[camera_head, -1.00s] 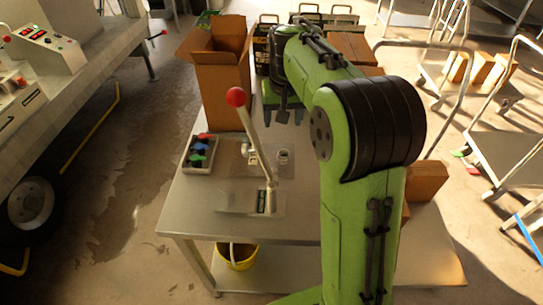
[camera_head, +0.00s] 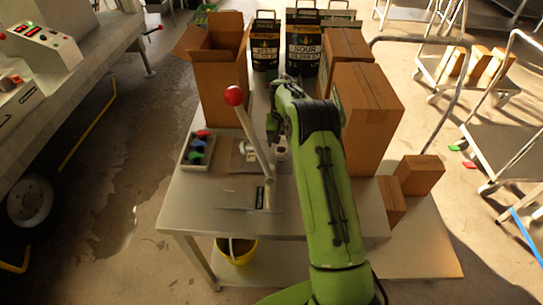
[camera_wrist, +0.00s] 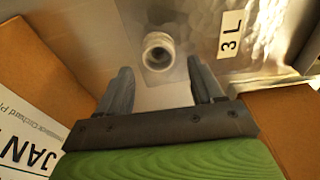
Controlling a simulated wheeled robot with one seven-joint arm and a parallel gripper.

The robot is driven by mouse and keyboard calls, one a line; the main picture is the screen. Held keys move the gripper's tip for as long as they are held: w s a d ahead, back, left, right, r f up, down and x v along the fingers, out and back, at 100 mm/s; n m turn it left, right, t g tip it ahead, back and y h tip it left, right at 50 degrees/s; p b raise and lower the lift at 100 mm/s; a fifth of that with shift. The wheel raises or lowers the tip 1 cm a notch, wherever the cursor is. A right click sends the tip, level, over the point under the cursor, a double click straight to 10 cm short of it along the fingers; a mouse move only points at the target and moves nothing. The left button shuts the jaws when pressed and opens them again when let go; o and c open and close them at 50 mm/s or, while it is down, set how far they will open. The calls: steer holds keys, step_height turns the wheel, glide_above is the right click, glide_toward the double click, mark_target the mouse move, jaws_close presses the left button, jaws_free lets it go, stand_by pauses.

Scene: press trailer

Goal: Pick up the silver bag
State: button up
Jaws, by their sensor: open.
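The silver bag (camera_head: 245,199) appears to lie flat on the metal table, partly behind the lever, and blends with the tabletop. In the wrist view its crinkled silver surface (camera_wrist: 200,28) carries a white "3 L" label. A round pale spout (camera_wrist: 158,50) faces up between my fingers' directions; whether it belongs to the bag is hard to tell. My gripper (camera_head: 272,128) is above the table, right of the lever. In the wrist view my gripper (camera_wrist: 160,90) is open, its two dark fingers apart, with nothing between them.
A red-knobbed lever (camera_head: 250,140) stands over the table. An open carton (camera_head: 222,95) stands left of my gripper and a closed carton (camera_head: 365,120) right. A tray of coloured pieces (camera_head: 197,149) sits at the table's left.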

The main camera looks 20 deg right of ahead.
mark_target(280, 152)
steer(key=f, duration=0.5)
steer(key=shift+w, duration=0.35)
steer(key=shift+s+r, duration=0.1)
steer(key=c, duration=1)
